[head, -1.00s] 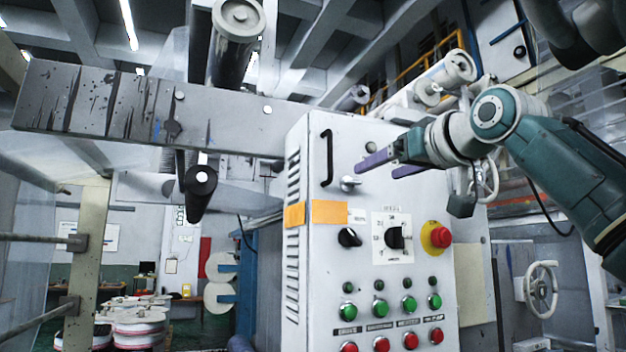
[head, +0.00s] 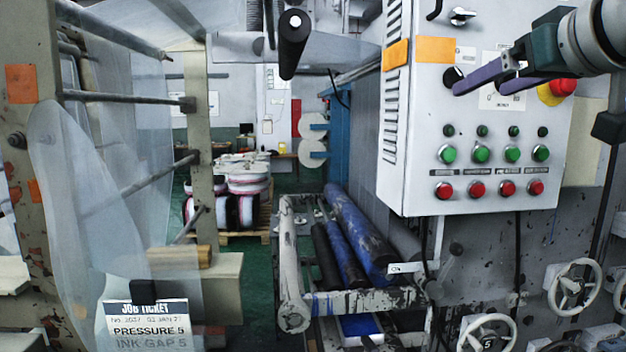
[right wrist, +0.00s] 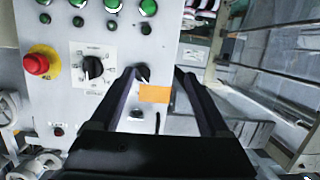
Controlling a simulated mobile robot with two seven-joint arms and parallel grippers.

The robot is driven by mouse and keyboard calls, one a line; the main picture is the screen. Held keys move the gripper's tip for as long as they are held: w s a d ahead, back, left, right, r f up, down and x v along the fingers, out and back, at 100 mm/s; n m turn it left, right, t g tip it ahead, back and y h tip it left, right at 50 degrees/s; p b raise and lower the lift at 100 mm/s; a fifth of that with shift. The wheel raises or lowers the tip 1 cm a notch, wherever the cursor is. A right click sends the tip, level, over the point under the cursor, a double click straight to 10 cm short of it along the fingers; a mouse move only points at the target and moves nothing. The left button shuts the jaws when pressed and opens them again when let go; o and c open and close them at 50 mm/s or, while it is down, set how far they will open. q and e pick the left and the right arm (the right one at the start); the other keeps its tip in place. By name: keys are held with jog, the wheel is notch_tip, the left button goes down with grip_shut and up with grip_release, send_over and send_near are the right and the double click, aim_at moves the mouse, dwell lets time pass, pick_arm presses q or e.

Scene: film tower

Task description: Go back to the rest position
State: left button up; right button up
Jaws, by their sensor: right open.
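My right gripper (head: 462,88) reaches in from the upper right of the head view, in front of the white control cabinet (head: 392,180). Its two purple fingers are apart and nothing is between them. In the right wrist view the dark fingers (right wrist: 160,72) are spread, with the cabinet face and its orange label (right wrist: 154,94) behind them. A black knob (right wrist: 142,72) shows by one finger; I cannot tell whether they touch. My left gripper is in neither view.
The cabinet carries a red emergency button (head: 563,88) and rows of green and red buttons. Handwheels (head: 575,287) are at lower right. Blue rollers (head: 355,235) lie below the cabinet. A job ticket (head: 147,322) hangs at lower left. Green floor (head: 255,275) shows mid-left.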

jog(key=s+a+f+g, duration=0.2)
jog(key=s+f, duration=0.1)
jog(key=f, duration=0.4)
jog(key=s+a+f+g, duration=0.1)
jog(key=s+f, duration=0.2)
jog(key=f, duration=0.4)
jog(key=s+a+f+g, duration=0.3)
jog(key=s+f+g, duration=0.2)
jog(key=s+f, duration=1.25)
jog(key=s+f+g+h, duration=0.1)
jog(key=s+g, duration=0.3)
jog(key=s, duration=1)
notch_tip(320, 180, up, 17)
jog(key=p, duration=1.7)
jog(key=shift+s, duration=0.15)
